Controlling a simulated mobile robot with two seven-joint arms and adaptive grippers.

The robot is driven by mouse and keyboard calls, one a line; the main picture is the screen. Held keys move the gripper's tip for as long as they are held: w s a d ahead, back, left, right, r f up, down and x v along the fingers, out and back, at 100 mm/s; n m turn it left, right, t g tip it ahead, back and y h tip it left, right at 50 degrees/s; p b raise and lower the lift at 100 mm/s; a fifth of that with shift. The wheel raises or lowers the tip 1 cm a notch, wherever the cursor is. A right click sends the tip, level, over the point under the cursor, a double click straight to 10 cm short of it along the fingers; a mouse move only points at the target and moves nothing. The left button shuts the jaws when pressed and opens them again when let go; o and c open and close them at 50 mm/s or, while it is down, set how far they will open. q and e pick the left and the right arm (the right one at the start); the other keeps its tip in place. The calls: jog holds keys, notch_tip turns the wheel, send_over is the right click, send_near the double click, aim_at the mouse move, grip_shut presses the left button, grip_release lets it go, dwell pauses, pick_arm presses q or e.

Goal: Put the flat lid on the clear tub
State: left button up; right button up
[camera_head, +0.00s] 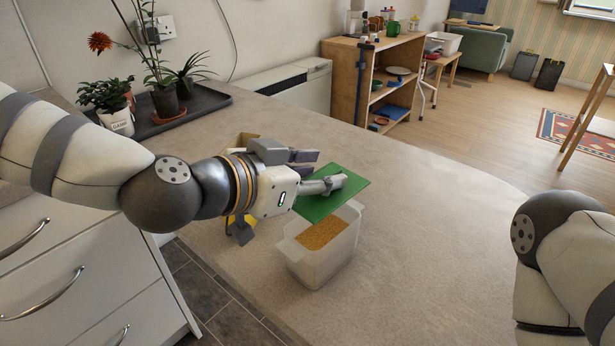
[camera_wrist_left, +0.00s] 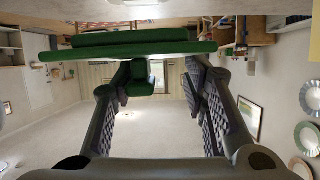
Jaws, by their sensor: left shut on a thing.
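The flat green lid (camera_head: 317,207) is held by my left gripper (camera_head: 334,183). In the left wrist view, the lid (camera_wrist_left: 130,50) lies across the top of the picture, and its small green grip (camera_wrist_left: 141,78) sits between the fingers. The clear tub (camera_head: 318,268) stands upright and open on the worktop, filled with orange-brown grains (camera_head: 322,234). The lid hangs over the tub's far side and hides part of its rim. The front of the opening is uncovered. My right gripper is out of view; only my right arm shows at the right edge.
A yellow and brown object (camera_head: 240,218) is partly hidden behind my left gripper. Potted plants stand on a dark tray (camera_head: 205,100) at the back left. A wooden shelf unit (camera_head: 345,75) stands beyond the worktop. The worktop (camera_head: 430,220) right of the tub is clear.

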aim_at(316, 199)
pick_arm(q)
jog(key=shift+s+r, duration=0.15)
jog(key=shift+s, duration=0.2)
jog(key=shift+r, duration=0.2)
jog(key=shift+w+f+b, duration=0.1)
jog(key=shift+f+b, duration=0.45)
jog(key=shift+f, duration=2.05)
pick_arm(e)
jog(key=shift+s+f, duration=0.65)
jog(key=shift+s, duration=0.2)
pick_arm(q)
jog(key=shift+f, duration=0.65)
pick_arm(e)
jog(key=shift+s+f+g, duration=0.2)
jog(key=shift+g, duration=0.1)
pick_arm(q)
jog(key=o, duration=1.2)
jog(key=shift+o, duration=0.2)
notch_tip(316, 199, up, 10)
jog(key=shift+r, duration=0.1)
